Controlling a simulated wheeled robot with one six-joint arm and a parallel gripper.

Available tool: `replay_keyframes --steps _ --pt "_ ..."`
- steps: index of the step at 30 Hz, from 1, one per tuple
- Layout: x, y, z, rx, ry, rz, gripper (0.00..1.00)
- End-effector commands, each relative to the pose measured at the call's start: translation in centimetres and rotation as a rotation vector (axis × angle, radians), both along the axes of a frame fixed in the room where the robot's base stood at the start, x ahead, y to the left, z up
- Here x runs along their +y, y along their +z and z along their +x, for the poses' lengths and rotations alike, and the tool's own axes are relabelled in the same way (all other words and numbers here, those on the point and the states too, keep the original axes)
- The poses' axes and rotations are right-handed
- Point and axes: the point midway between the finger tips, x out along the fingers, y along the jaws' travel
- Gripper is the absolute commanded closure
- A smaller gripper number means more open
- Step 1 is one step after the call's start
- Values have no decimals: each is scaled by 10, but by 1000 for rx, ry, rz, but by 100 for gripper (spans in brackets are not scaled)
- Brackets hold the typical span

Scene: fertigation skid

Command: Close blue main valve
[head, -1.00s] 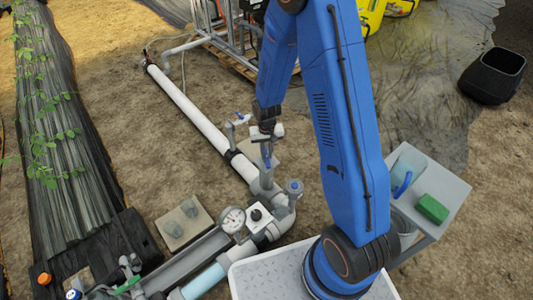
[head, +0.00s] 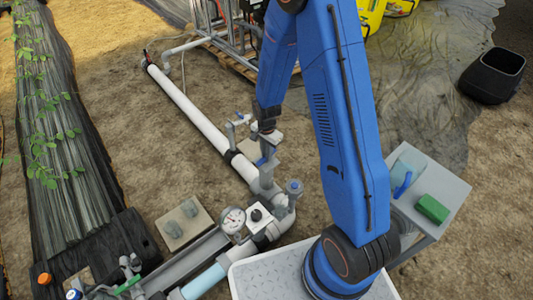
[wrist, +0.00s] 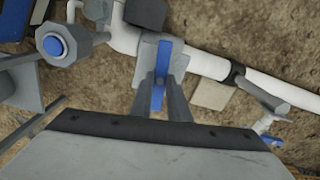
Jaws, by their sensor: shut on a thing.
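The blue main valve's lever (wrist: 163,60) stands upright in the wrist view, over a grey valve body (wrist: 148,50) on the white pipe. It lies roughly across the pipe's line there. My gripper (wrist: 161,92) is shut on this blue lever, with one grey finger on each side of it. In the head view my gripper (head: 267,150) is low over the pipe run, and a short piece of the blue lever (head: 261,162) shows below it. The fingers and wrist hide much of the valve.
The white pipe (head: 188,107) runs to the upper left. A small side branch with a blue handle (head: 242,117) is close to my gripper, and a blue-capped fitting (head: 294,187) stands to its right. A pressure gauge (head: 232,219) is below. A side table (head: 452,190) stands at right.

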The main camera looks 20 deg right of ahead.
Motion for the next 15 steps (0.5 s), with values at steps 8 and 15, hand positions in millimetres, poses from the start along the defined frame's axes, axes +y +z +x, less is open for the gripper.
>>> replay_keyframes --steps 8,15 --pt "0 0 0 0 -124 0 100" --pt "0 0 0 0 -165 0 100"
